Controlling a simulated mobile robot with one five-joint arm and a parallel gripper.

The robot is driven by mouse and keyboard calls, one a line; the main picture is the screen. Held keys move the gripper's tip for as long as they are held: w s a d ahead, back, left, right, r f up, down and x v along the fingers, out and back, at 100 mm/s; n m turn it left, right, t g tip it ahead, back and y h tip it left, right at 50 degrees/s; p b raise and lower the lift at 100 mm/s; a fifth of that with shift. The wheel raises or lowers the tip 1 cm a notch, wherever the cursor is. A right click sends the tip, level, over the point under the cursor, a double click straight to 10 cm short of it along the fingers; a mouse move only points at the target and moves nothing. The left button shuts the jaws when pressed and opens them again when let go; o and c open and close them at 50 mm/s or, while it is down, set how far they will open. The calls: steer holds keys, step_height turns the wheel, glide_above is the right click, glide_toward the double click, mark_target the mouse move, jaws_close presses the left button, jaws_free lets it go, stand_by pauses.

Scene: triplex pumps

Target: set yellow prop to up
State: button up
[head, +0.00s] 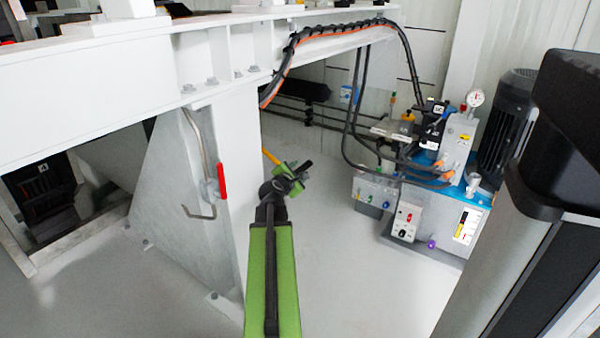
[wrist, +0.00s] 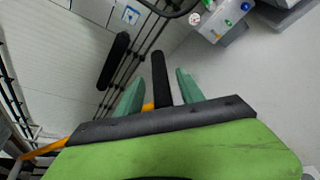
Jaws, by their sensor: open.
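The yellow prop (head: 270,156) shows in the head view as a short yellow bar, left of my gripper (head: 290,172) and beside the white frame's post. In the wrist view a yellow bar (wrist: 42,151) runs from the left edge behind my gripper (wrist: 160,88), and a small yellow piece shows again by the left finger. My gripper is open, its two green fingers apart. A black bar stands between the fingers in the wrist view; I cannot tell whether it is the prop's end or touches them. Much of the prop is hidden behind my gripper.
A white steel frame (head: 90,75) with a red-handled lever (head: 222,181) stands to the left. A hydraulic unit (head: 440,215) with hoses, gauge and coloured knobs stands to the right. Grey floor (head: 345,280) is clear between them. Dark rails (head: 300,105) run along the back wall.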

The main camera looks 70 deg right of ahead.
mark_target(302, 169)
steer(key=x, duration=0.3)
steer(key=shift+d+f+b, duration=0.15)
steer(key=shift+d+b, duration=0.15)
steer(key=shift+a, duration=0.1)
jaws_close()
stand_by(1.0)
